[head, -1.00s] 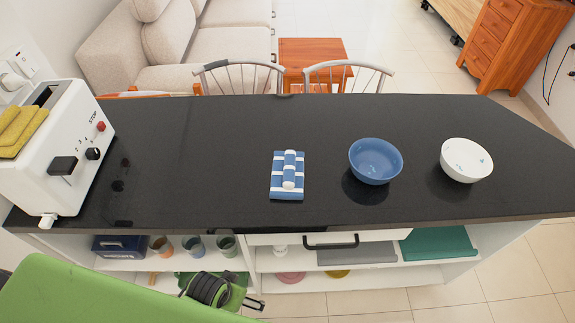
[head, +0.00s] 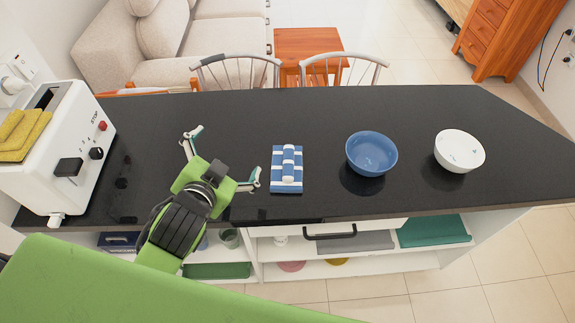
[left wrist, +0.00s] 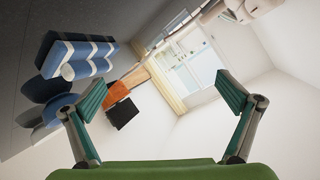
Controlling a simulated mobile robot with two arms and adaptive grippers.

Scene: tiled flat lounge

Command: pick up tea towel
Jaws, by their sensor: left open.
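The tea towel (head: 287,168) is blue with white stripes and lies folded on the black counter (head: 240,115), with a rolled part on top. My left gripper (head: 223,153) is open and empty, over the counter just left of the towel. Its right finger is near the towel's left edge with a small gap in the picture. In the left wrist view, the towel (left wrist: 78,58) shows at the upper left, outside the space between the open fingers (left wrist: 160,105). My right gripper is in neither view.
A blue bowl (head: 371,154) stands right of the towel, and a white bowl (head: 459,151) farther right. A white toaster (head: 68,145) stands at the counter's left end. Chairs (head: 238,72) back onto the far edge. Open shelves (head: 340,268) lie below the near edge.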

